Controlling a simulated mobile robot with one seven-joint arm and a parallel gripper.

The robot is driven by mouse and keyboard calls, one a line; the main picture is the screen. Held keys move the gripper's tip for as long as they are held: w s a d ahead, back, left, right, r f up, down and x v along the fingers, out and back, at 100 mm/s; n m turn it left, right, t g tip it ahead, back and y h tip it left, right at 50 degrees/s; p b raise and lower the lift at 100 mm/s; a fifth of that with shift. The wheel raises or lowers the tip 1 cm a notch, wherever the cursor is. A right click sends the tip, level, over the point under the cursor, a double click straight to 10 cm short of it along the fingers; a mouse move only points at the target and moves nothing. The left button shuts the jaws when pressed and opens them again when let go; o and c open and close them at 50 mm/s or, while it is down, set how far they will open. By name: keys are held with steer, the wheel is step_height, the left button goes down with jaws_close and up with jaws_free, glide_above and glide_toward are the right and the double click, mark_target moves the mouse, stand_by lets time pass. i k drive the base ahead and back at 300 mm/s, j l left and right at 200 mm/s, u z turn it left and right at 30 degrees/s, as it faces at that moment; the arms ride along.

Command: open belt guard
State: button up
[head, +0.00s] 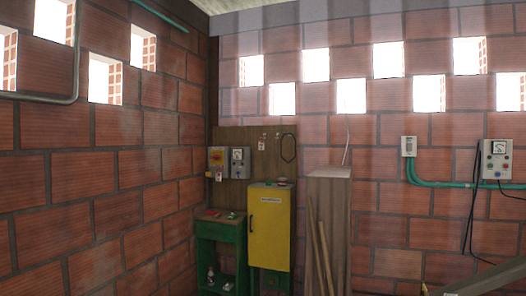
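I see nothing in the head view that I can clearly tell is a belt guard. A yellow cabinet (270,228) with a small label on its shut door stands near the corner; I cannot tell whether it has to do with the belt guard. A grey slanted beam or chute (488,278) cuts into the bottom right corner, mostly out of frame. My gripper is not in view.
A green stand (209,230) with small items is left of the cabinet. A wooden box-like column (330,222) with leaning poles (321,258) stands right of it. Electrical boxes (230,162) hang on a wooden board; a control panel (496,159) is on the right wall.

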mark_target(270, 209)
steer(key=u, duration=0.4)
steer(key=i, duration=3.5)
steer(key=i+z, duration=0.2)
steer(key=i, duration=0.2)
steer(key=i+j+z, duration=0.25)
steer(key=i, duration=0.15)
steer(key=j+z, duration=0.1)
steer(key=j, duration=0.3)
steer(key=k+j, duration=0.1)
steer(key=j, duration=0.25)
steer(key=u, duration=0.05)
